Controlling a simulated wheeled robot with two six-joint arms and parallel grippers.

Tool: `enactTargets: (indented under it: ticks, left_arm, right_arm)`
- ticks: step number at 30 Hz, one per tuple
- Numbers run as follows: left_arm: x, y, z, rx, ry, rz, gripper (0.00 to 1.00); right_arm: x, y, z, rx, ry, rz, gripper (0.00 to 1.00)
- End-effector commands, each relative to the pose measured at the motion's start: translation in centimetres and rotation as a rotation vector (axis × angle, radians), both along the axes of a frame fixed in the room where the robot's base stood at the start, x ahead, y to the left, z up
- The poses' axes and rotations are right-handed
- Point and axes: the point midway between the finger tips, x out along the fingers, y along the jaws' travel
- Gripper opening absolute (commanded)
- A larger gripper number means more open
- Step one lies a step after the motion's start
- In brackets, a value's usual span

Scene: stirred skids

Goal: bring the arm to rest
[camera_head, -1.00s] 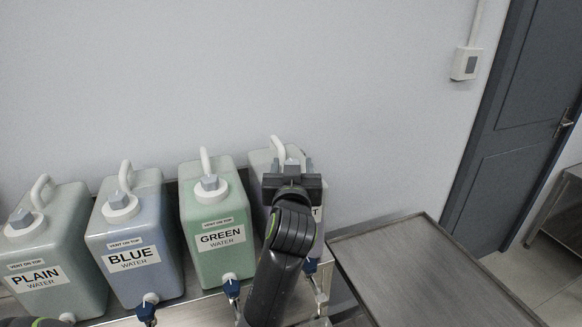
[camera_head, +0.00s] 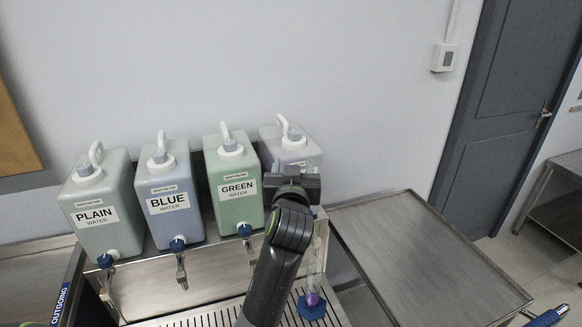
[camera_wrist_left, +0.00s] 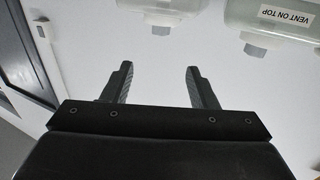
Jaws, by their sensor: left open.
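My left arm rises from the bottom middle of the head view, and its gripper (camera_head: 292,174) is up in front of the rightmost jug (camera_head: 289,146), hiding much of it. In the left wrist view the gripper's two fingers (camera_wrist_left: 158,78) stand wide apart with nothing between them. That view shows the pale wall behind the fingers and parts of two jugs at the top. My right gripper is in neither view.
Jugs labelled PLAIN (camera_head: 98,203), BLUE (camera_head: 168,196) and GREEN (camera_head: 236,181) stand in a row with taps below. A clear vessel with purple contents (camera_head: 313,297) stands on the slotted tray, right beside my arm. A bare metal table (camera_head: 425,255) lies to the right.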

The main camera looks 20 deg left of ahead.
Motion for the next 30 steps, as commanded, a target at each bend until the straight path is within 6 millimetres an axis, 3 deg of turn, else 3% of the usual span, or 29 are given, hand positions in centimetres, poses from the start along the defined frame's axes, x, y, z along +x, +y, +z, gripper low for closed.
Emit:
enactTargets:
  ticks: [14, 17, 20, 23, 27, 30]
  left_arm:
    - [0.0, 0.0, -0.1, 0.001, 0.001, 0.000, 0.53]
    - [-0.5, 0.4, -1.2, -0.003, 0.030, 0.003, 0.53]
    - [-2.1, 1.5, -4.5, -0.017, 0.115, 0.007, 0.53]
    - [-5.1, 2.8, -9.5, -0.035, 0.250, 0.006, 0.53]
    - [-11.0, 4.4, -16.4, -0.065, 0.471, -0.010, 0.53]
    - [-15.8, 5.0, -20.6, -0.088, 0.628, -0.031, 0.53]
  right_arm:
    - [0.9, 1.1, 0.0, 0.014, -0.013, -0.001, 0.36]
    - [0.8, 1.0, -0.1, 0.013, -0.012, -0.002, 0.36]
    - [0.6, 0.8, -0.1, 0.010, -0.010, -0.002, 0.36]
    - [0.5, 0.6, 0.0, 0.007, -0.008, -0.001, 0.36]
    - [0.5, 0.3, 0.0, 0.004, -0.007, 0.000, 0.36]
    - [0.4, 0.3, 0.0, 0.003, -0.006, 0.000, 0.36]
